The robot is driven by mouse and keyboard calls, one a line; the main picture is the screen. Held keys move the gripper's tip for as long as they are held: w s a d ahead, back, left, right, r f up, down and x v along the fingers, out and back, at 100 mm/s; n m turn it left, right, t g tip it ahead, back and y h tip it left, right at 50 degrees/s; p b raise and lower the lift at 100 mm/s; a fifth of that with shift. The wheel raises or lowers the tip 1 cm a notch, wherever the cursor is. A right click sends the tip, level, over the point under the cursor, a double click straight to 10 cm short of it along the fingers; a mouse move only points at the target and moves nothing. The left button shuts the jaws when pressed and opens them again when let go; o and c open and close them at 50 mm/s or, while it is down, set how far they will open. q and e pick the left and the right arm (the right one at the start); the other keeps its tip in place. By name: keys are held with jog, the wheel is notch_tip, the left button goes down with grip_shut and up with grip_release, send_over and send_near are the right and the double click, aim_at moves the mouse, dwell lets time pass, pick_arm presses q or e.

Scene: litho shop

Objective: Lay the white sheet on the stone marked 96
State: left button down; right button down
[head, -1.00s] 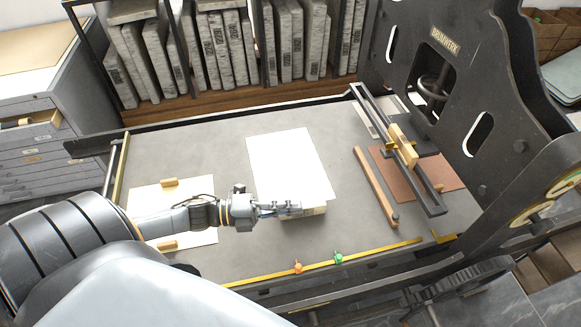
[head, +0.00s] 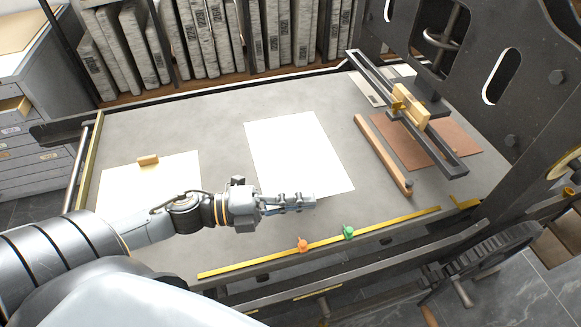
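A white sheet (head: 295,145) lies flat on the grey bed of the press (head: 215,125), near its middle. My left gripper (head: 312,199) is at the front edge of the middle sheet, fingers pointing right. I cannot tell whether it is open or holds anything. My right gripper is out of view. Upright stones (head: 205,38) stand in a rack behind; I cannot make out a 96.
A wooden bar (head: 382,152), a brown plate (head: 440,146) and a dark frame with a wooden block lie right of the sheet, by the press's side frame (head: 530,95). A yellow rule (head: 375,226) with orange (head: 303,244) and green (head: 348,232) markers runs along the front edge.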

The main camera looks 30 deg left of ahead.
pick_arm(q)
jog(key=w+a+f+b, duration=0.1)
jog(key=w+a+f, duration=0.1)
jog(key=w+f, duration=0.1)
jog(key=w+a+f+b, duration=0.1)
jog(key=w+f, duration=0.2)
jog(key=w, duration=0.1)
jog(key=w+a+f+b, duration=0.1)
jog(key=w+a+f, duration=0.1)
jog(key=w, duration=0.1)
jog(key=shift+w+a+f, duration=0.15)
jog(key=shift+a+f, duration=0.15)
jog(key=shift+f, duration=0.1)
jog(key=shift+w+a+f+b, duration=0.3)
jog(key=shift+w+f, duration=0.25)
jog(key=shift+f, duration=1.75)
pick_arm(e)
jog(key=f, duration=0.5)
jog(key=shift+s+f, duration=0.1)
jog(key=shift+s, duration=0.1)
